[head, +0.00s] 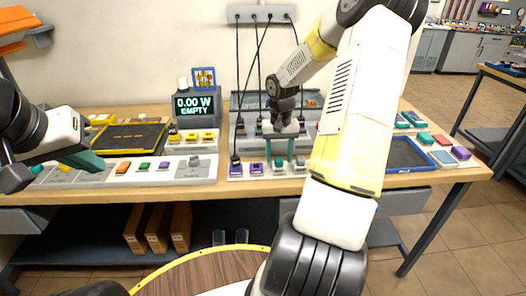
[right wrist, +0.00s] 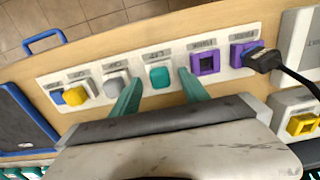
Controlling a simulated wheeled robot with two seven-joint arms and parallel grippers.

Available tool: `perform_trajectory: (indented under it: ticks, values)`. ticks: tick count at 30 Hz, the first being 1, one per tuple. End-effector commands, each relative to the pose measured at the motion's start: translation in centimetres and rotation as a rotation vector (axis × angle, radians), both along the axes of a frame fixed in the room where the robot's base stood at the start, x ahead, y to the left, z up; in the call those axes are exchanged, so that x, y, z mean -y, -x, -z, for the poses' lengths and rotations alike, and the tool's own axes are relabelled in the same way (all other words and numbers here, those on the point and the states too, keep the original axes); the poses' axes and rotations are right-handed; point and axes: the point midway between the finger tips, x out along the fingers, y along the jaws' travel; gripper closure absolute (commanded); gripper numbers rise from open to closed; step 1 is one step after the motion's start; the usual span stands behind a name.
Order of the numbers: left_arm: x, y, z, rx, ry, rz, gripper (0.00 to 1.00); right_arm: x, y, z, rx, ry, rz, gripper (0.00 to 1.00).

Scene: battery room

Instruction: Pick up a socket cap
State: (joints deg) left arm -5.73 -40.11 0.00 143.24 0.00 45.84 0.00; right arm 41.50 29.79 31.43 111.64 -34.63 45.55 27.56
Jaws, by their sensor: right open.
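A white socket strip (right wrist: 134,84) at the table's front edge carries a row of coloured sockets and caps. In the right wrist view a teal cap (right wrist: 160,77) sits on it between the two teal fingers of my right gripper (right wrist: 157,88), which is open and empty. A grey cap (right wrist: 116,84) and a yellow cap (right wrist: 76,96) are on one side, and a purple socket (right wrist: 205,63) on the other. In the head view my right gripper (head: 280,150) points down above the strip. My left gripper (head: 80,158) hangs over the table's left part; its opening is unclear.
A black plug (right wrist: 262,60) with a cable sits in the end purple socket. A dark blue tray (head: 408,154) lies on the right, with coloured blocks beyond it. A display (head: 194,106) reading "0.00 W EMPTY" stands at the back left. Cables hang from a wall bar (head: 262,14).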

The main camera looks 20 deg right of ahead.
Motion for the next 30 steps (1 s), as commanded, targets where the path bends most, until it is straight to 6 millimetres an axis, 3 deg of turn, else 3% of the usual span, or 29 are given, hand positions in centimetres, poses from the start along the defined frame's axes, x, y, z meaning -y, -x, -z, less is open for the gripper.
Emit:
perform_trajectory:
  ticks: [6, 15, 25, 30]
  values:
    - [0.0, 0.0, 0.0, 0.000, 0.000, 0.000, 1.00, 0.0, 0.0, 0.1, 0.001, 0.000, 0.000, 0.47]
    - [0.0, 0.0, 0.0, 0.000, 0.000, 0.000, 1.00, 0.0, 0.0, 0.1, 0.000, 0.000, -0.001, 1.00]
    - [0.0, 0.0, 0.0, 0.000, 0.000, 0.000, 1.00, 0.0, 0.0, -0.1, 0.001, 0.000, -0.001, 1.00]
    - [0.0, 0.0, 0.0, 0.000, 0.000, 0.000, 1.00, 0.0, -0.1, -1.3, 0.003, 0.002, -0.001, 1.00]
